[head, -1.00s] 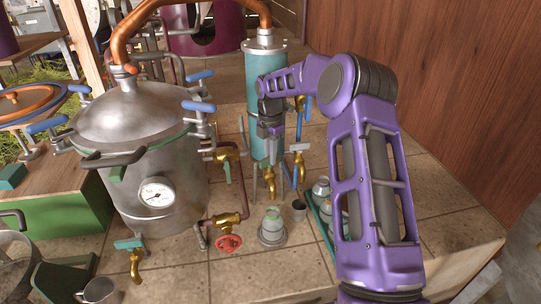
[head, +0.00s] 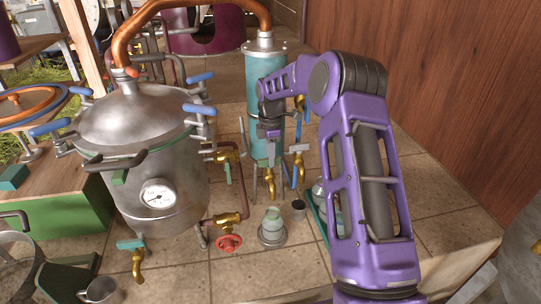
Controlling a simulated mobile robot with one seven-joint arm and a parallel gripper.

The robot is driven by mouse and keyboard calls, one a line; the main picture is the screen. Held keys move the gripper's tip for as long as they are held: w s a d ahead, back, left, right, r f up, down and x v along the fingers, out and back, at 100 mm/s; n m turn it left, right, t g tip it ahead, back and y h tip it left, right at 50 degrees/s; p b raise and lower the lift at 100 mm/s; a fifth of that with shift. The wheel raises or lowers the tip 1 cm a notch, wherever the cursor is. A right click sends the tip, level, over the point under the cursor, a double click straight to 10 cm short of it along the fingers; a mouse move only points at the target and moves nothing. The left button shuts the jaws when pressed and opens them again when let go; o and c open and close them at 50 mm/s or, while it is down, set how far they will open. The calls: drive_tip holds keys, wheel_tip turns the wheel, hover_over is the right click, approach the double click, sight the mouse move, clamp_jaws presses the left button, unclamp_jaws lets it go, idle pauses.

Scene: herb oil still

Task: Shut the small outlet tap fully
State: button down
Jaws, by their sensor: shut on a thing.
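The teal condenser cylinder (head: 265,75) stands at the back, under the copper pipe. A small brass outlet tap (head: 270,184) sticks out low at its front, with its spout pointing down. My gripper (head: 270,158) is directly above this tap, in front of the cylinder. It is shut on the tap's handle, which the fingers mostly hide, so I cannot tell the handle's angle.
A large metal still pot (head: 140,150) with a dial gauge stands at left. A red valve wheel (head: 229,243), a small jar (head: 272,226) on a round base and a dark cup (head: 299,209) are on the tiled surface (head: 270,275). A green tray (head: 318,218) is partly behind my arm.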

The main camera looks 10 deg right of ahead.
drive_tip(key=shift+m, duration=0.6)
drive_tip(key=c, duration=0.8)
unclamp_jaws()
drive_tip(key=shift+c, duration=0.2)
wheel_tip(320, 180, up, 18)
drive_tip(key=p, duration=0.1)
drive_tip(key=shift+f+p, duration=0.25)
drive_tip(key=shift+p, duration=0.1)
